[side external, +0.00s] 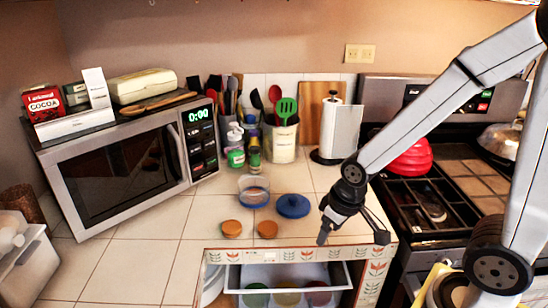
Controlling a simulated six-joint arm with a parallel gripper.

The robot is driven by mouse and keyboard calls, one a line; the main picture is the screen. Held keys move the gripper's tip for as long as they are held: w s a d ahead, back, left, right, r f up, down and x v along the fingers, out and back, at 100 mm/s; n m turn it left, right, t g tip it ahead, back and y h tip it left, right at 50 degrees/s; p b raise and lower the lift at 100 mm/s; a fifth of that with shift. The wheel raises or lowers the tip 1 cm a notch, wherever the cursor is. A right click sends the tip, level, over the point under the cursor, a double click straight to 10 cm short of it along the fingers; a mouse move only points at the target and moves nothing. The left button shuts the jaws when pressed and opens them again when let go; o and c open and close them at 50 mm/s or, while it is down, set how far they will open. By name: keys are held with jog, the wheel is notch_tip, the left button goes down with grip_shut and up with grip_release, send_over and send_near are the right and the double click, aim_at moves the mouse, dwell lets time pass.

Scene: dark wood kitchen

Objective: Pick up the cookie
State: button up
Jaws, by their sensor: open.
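Two small orange-brown round items that look like cookies lie on the tiled counter near its front edge, a left cookie (231,228) and a right cookie (267,229). They are a short gap apart, and I cannot tell which one the task means. My gripper (352,238) is to the right of both, above the right front part of the counter. Its fingers point down, spread wide, with nothing visible between them. It is apart from the cookies.
A clear container (254,190) and a blue lid (293,206) sit just behind the cookies. An open drawer (290,274) with several colored bowls juts out below the counter edge. A microwave (125,160) stands left, a stove (430,190) right. The counter left of the cookies is clear.

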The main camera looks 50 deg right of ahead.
dwell(0.4)
jog(key=shift+o, duration=1.4)
